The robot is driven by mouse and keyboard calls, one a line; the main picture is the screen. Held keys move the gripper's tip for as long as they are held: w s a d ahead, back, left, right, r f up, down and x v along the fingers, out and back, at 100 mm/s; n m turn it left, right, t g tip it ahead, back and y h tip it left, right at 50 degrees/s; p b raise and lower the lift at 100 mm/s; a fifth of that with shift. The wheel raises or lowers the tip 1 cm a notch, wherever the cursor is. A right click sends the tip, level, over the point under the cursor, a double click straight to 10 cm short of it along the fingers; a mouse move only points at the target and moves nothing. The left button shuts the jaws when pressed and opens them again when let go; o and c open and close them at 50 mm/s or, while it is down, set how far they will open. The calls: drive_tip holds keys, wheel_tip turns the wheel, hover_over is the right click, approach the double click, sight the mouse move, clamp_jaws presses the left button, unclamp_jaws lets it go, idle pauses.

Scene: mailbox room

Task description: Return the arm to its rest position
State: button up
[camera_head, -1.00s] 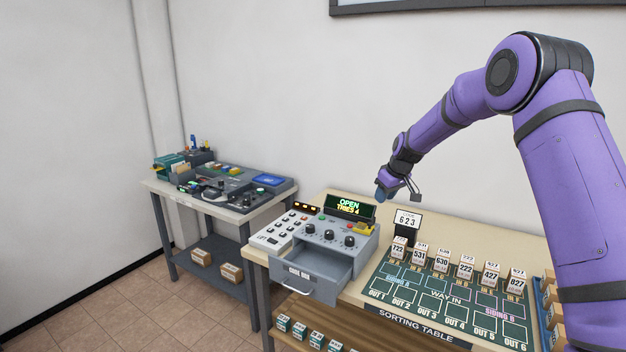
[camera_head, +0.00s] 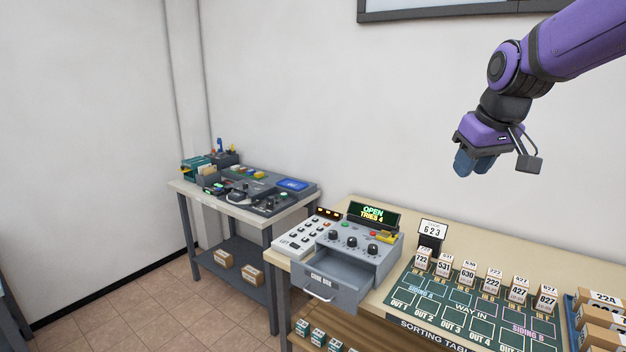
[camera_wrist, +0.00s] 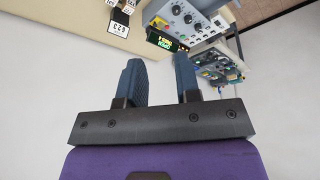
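My gripper (camera_head: 474,163) hangs high in front of the white wall, above and apart from the sorting table (camera_head: 500,245), with the purple arm reaching in from the upper right. In the wrist view its two blue-grey fingers (camera_wrist: 160,82) stand apart with nothing between them. The grey control box (camera_head: 345,250) on the table has its drawer (camera_head: 335,282) pulled out, and the drawer looks empty. The display (camera_head: 373,213) on it reads OPEN, TRIES 4. The box and display also show upside down in the wrist view (camera_wrist: 185,22).
A row of several numbered blocks (camera_head: 494,279) stands on the green sorting board (camera_head: 465,312). A sign (camera_head: 431,231) reads 623. A blue tray (camera_head: 572,325) with boxes is at the right. A second bench (camera_head: 200,192) with devices stands left. The air around my gripper is clear.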

drive_tip(key=s+f+m, duration=0.1)
drive_tip(key=s, duration=1.1)
drive_tip(key=s+d+f+m, duration=0.1)
drive_tip(key=s+m, duration=0.1)
drive_tip(key=s, duration=1)
drive_tip(key=shift+s+d+f+t+h, duration=0.25)
drive_tip(key=shift+f+t+h, duration=0.05)
